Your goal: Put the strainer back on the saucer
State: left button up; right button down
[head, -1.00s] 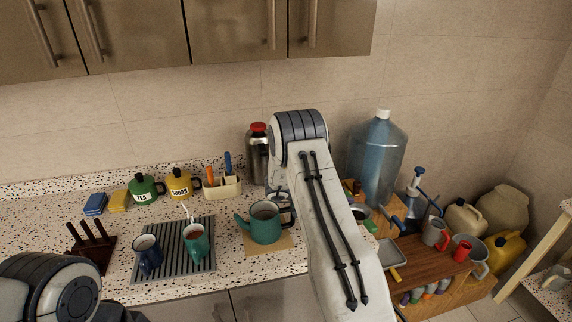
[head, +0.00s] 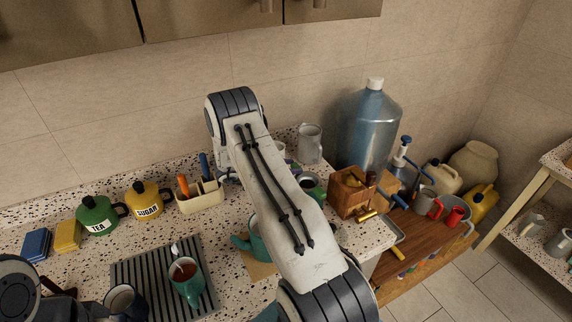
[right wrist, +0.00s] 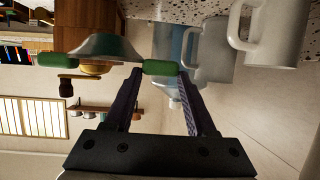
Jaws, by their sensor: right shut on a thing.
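My right gripper (right wrist: 160,74) is shut on a green handle in the right wrist view. The handle looks like part of the strainer (right wrist: 160,68), though a grey-green rounded body beside it is only partly clear. In the head view my right arm hides the gripper and what it holds. I cannot make out the saucer for certain; the arm covers part of the counter. The left gripper is out of view; only part of the left arm shows at the lower left.
A teal teapot (head: 254,236) is partly behind my right arm. A teal cup (head: 187,282) stands on the ridged mat (head: 135,270).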

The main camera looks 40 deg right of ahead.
jog(key=shift+w+a+r, duration=0.1)
jog(key=shift+a, duration=0.1)
jog(key=shift+f+b, duration=1.7)
jog(key=shift+f, duration=0.75)
jog(key=shift+f+b, duration=0.65)
jog(key=shift+f, duration=0.25)
jog(key=shift+f, duration=0.1)
jog(key=shift+f+b, duration=0.3)
dwell(0.4)
grip_release()
